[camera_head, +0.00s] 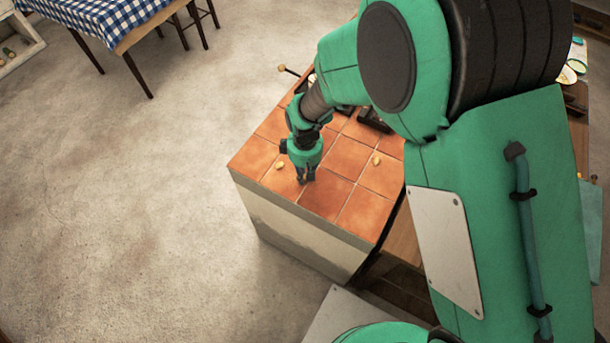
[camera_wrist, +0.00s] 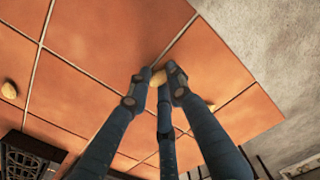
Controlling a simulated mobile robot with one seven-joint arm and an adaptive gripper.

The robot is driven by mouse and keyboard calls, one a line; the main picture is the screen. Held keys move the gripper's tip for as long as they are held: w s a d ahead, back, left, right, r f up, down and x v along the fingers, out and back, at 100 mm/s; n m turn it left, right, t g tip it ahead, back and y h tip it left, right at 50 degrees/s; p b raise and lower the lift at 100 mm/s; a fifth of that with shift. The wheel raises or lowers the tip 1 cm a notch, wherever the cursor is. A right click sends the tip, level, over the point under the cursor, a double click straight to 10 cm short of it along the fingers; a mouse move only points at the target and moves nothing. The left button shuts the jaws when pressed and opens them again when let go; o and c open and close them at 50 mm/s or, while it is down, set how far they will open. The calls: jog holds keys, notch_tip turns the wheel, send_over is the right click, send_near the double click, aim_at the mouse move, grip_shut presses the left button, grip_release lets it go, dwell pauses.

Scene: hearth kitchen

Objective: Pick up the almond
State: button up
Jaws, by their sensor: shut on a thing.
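My gripper (camera_head: 305,178) is low over the front part of a terracotta-tiled counter (camera_head: 327,196), pointing down. In the wrist view its fingers (camera_wrist: 158,84) close around a small tan, nut-like almond (camera_wrist: 158,77), mostly covered by the fingertips. In the head view the fingers hide it. I cannot tell whether it still touches the tiles. Another small tan piece (camera_head: 279,165) lies just left of the gripper; a tan piece also shows partly behind a finger in the wrist view (camera_wrist: 210,104). A further tan piece (camera_head: 377,160) lies to the right, also at the left of the wrist view (camera_wrist: 9,89).
Dark iron grates (camera_head: 372,119) stand farther back on the counter, partly hidden by my arm; one shows at the lower left of the wrist view (camera_wrist: 24,160). The counter's edge is close to the gripper. A table with a blue checked cloth (camera_head: 95,14) stands far off.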

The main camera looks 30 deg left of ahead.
jog(key=shift+r, duration=0.45)
notch_tip(320, 180, up, 3)
jog(key=shift+r+p, duration=0.1)
jog(key=shift+p, duration=0.6)
jog(key=s+d+p, duration=0.2)
jog(key=s+d, duration=0.8)
jog(key=d, duration=0.2)
jog(key=shift+s+r, duration=0.4)
jog(key=shift+r, duration=0.05)
jog(key=shift+a, duration=0.1)
